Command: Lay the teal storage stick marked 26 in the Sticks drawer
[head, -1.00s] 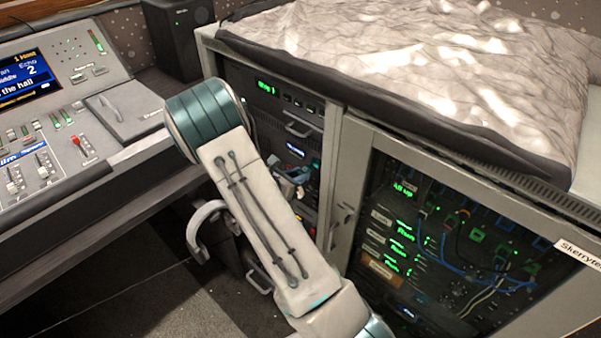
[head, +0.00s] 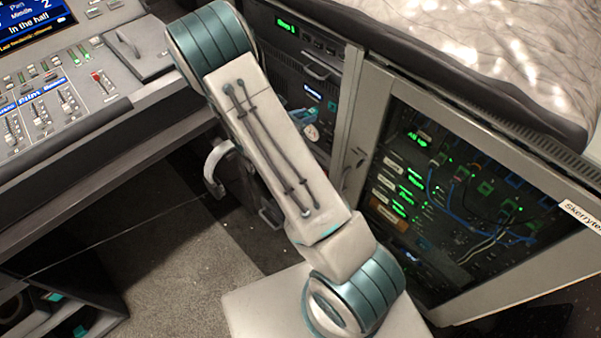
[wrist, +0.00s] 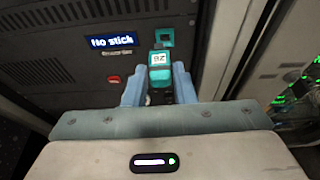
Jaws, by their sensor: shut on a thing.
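The teal storage stick (wrist: 160,71) is between the fingers of my gripper (wrist: 159,80) in the wrist view. Its white label shows upside down and seems to read 26. My gripper is shut on it in front of a dark rack panel. A teal-rimmed square slot (wrist: 166,37) is just beyond the stick; I cannot tell the gap between them. A blue display (wrist: 111,41) left of it reads "No stick". In the head view my arm covers most of the gripper and the stick is not clear. I cannot identify the Sticks drawer in either view.
The grey mixing desk (head: 60,95) stands at left. A glass-doored rack (head: 470,190) with cables stands at right. An open shelf (head: 60,315) with teal items is at lower left. Carpet (head: 150,260) lies clear between desk and racks.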

